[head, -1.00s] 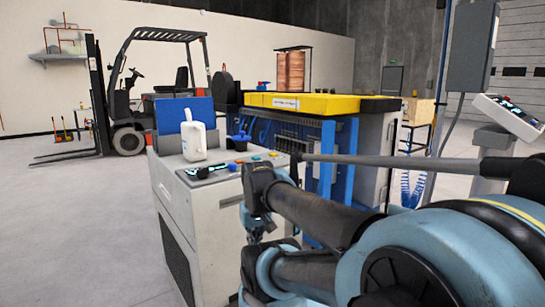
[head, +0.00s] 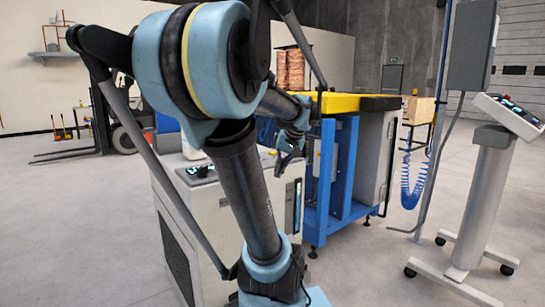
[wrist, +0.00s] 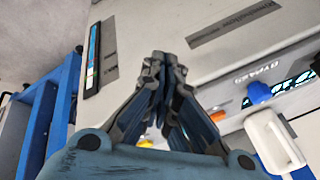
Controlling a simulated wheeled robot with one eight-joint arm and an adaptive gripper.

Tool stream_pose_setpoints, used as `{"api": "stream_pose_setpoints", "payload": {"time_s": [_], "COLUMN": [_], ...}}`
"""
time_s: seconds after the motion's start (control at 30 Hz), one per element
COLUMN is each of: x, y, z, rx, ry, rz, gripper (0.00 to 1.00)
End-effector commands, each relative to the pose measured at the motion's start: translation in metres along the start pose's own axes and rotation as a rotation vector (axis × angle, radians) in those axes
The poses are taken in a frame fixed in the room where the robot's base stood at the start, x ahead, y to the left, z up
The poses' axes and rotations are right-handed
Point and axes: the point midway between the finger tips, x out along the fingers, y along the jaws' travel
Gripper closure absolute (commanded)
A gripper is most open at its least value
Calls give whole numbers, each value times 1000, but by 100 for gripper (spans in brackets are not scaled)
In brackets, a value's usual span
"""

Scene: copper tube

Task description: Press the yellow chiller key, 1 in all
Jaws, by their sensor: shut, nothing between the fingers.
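The chiller is a pale cabinet (head: 281,200) in the middle of the head view. It also fills much of the wrist view (wrist: 215,62). My gripper (head: 283,163) is at the cabinet's far right top edge in the head view, fingers together and empty. In the wrist view my gripper (wrist: 163,62) points toward the cabinet, its fingers covering part of the key panel. An orange key (wrist: 218,115) shows just right of the fingers. I cannot tell whether the fingers touch anything.
A blue knob (wrist: 258,92) and a white jug (wrist: 272,142) are on the cabinet top, right of my fingers. A blue-framed machine with a yellow top (head: 345,103) stands behind. A wheeled console (head: 482,205) stands at the right. Floor between them is clear.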

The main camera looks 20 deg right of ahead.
Motion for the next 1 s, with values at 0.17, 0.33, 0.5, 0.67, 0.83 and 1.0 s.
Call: {"api": "stream_pose_setpoints", "payload": {"time_s": [0.17,0.33,0.5,0.67,0.83,1.0], "x": [-27,-54,-84,-114,-146,-168], "y": [36,76,125,177,233,272], "z": [-48,-88,-122,-147,-165,-173], "rx": [72,135,192,245,294,324], "ry": [62,127,199,272,347,401], "rz": [-25,-47,-63,-73,-77,-78], "gripper": [100,100,100,100,100,100]}}
